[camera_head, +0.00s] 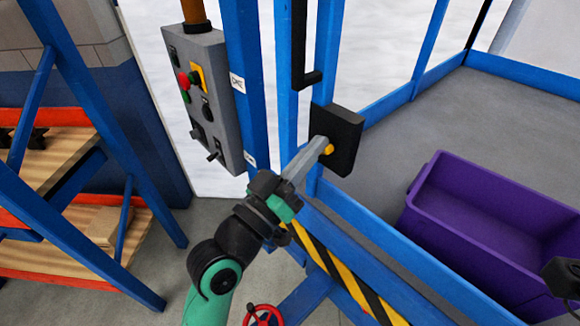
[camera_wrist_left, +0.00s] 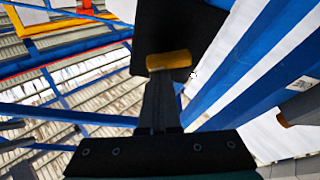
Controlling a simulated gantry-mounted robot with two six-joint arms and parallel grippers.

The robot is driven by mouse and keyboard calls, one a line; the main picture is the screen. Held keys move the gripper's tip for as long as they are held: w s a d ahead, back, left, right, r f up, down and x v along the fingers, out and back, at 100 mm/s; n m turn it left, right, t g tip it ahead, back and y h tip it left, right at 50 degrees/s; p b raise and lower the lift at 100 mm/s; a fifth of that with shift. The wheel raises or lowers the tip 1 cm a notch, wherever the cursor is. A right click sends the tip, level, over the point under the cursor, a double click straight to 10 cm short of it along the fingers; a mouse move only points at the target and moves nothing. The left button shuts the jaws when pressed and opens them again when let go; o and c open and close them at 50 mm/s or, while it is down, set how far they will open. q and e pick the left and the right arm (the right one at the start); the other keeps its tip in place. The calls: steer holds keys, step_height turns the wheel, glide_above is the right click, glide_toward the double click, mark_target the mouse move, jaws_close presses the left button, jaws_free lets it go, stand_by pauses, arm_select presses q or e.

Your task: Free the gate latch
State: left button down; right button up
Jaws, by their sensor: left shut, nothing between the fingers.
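The gate latch is a black plate (camera_head: 345,128) with a small yellow knob (camera_head: 328,149), mounted on a blue gate post. In the left wrist view the yellow knob (camera_wrist_left: 169,60) shows against the black plate (camera_wrist_left: 178,25). My left gripper (camera_head: 318,145) is shut and empty, its grey fingers pointing up at the knob. In the left wrist view the fingertips (camera_wrist_left: 162,76) overlap the knob's lower edge; I cannot tell whether they touch it. A dark part at the right edge of the head view seems to be my right arm; its fingers are not clear.
A grey control box (camera_head: 205,100) with red, green and yellow parts hangs left of the gate. A purple bin (camera_head: 480,215) stands beyond it at right. A yellow-black striped rail (camera_head: 345,280) crosses below. A rack with wooden shelves (camera_head: 60,155) stands left.

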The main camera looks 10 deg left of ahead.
arm_select(q)
steer(key=shift+s+d, duration=0.1)
steer(key=shift+d, duration=0.25)
steer(key=shift+r, duration=0.1)
steer(key=shift+r+p, duration=0.25)
steer(key=shift+p, duration=0.2)
steer(key=s+a+p, duration=0.3)
steer(key=s+a, duration=0.3)
steer(key=s, duration=0.1)
steer(key=shift+s, duration=0.2)
